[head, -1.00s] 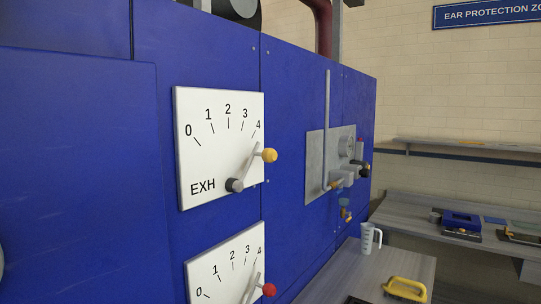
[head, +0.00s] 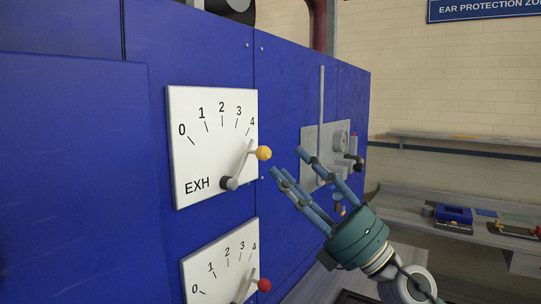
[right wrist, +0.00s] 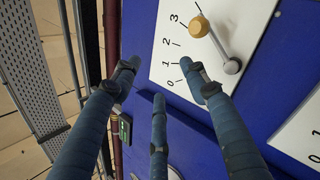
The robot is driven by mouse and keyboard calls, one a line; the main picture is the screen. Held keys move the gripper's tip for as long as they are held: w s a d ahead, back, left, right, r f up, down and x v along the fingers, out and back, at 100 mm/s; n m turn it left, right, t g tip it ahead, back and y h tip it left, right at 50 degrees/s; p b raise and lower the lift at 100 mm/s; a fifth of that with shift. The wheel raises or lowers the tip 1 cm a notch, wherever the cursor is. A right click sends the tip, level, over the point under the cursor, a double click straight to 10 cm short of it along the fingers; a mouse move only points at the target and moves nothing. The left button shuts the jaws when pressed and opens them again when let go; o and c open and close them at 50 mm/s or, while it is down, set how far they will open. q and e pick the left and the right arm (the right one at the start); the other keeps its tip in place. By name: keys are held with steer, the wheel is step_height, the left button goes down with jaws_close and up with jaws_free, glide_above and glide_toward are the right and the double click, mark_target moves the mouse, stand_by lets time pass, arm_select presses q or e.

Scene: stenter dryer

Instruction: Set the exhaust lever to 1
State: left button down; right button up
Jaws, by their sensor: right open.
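The exhaust lever (head: 242,167) is a grey arm on a white EXH dial plate (head: 212,102) marked 0 to 4. Its round yellow knob (head: 264,153) is at the 4 end of the scale. The lever and its yellow knob (right wrist: 199,27) also show in the right wrist view, near the top. My right gripper (head: 288,164) is open and empty, with its blue fingers spread. Its fingertips are to the right of the knob and appear apart from it. In the right wrist view the fingertips (right wrist: 163,76) point at the panel, below and left of the knob. My left gripper is out of view.
A second dial plate (head: 222,262) with a red knob (head: 264,285) is just below the EXH plate. A grey plate with fittings (head: 340,136) is farther along the blue panel. A bench (head: 395,203) with small items stands at the right.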

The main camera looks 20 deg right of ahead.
step_height(320, 180, up, 2)
steer(key=a+n+g+y, duration=0.1)
steer(key=a+n+g, duration=0.1)
steer(key=n+g, duration=0.3)
steer(key=n+h, duration=0.5)
steer(key=h, duration=0.1)
glide_toward(269, 155)
steer(key=shift+g, duration=0.3)
steer(key=p+x, duration=0.1)
steer(key=x, duration=0.1)
steer(key=p+x, duration=0.2)
steer(key=x, duration=0.1)
steer(key=p+x, duration=0.2)
steer(key=x, duration=0.1)
steer(key=shift+r, duration=0.4)
steer(key=shift+w+a+f, duration=0.2)
steer(key=shift+w+a, duration=0.25)
steer(key=shift+w, duration=0.3)
steer(key=shift+c, duration=0.2)
jaws_close()
